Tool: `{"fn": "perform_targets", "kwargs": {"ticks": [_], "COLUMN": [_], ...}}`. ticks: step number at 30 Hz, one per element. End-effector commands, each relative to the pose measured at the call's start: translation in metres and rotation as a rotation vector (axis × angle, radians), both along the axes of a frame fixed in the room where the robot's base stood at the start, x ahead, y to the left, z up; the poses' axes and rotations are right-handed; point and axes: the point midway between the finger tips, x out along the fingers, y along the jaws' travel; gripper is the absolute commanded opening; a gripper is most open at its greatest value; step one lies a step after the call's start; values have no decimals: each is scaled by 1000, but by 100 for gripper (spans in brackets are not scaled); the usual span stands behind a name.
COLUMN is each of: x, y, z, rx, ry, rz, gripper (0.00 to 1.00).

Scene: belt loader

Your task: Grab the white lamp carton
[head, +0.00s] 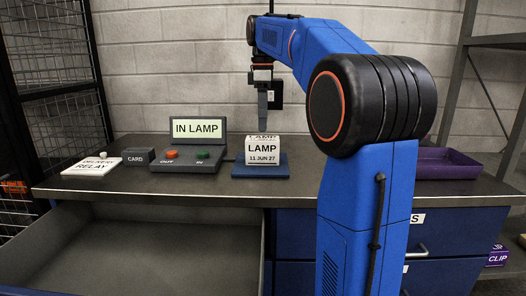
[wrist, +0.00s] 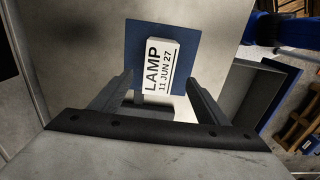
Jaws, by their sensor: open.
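The white lamp carton (head: 262,151) stands on a flat blue pad (head: 261,172) on the counter, its front reading "LAMP 11 JUN 27". In the wrist view the carton (wrist: 161,66) sits on the blue pad (wrist: 189,34), ahead of the fingertips. My gripper (head: 269,115) is above the carton in the head view, fingers pointing down. In the wrist view my gripper (wrist: 160,84) is open, with its fingers either side of the carton's near end. Nothing is held. I cannot tell the exact height gap between fingertips and carton.
A console (head: 188,153) reading "IN LAMP", with red and green buttons, stands left of the pad. Further left are a dark CARD box (head: 138,156) and a white relay box (head: 92,166). A purple tray (head: 445,163) is at right. An open empty drawer (head: 140,245) juts out in front.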

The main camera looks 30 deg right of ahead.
Motion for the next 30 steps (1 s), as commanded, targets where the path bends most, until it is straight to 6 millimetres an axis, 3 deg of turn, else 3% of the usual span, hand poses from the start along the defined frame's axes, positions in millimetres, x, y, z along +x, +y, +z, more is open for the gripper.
{"fn": "perform_targets", "kwargs": {"ticks": [9, 17, 30], "x": [0, 0, 2], "y": [0, 0, -1], "z": [-52, -67, -114], "rx": [0, 1, 0], "ry": [2, 1, 0], "rz": [-1, -1, -1], "gripper": [69, 69, 69]}}
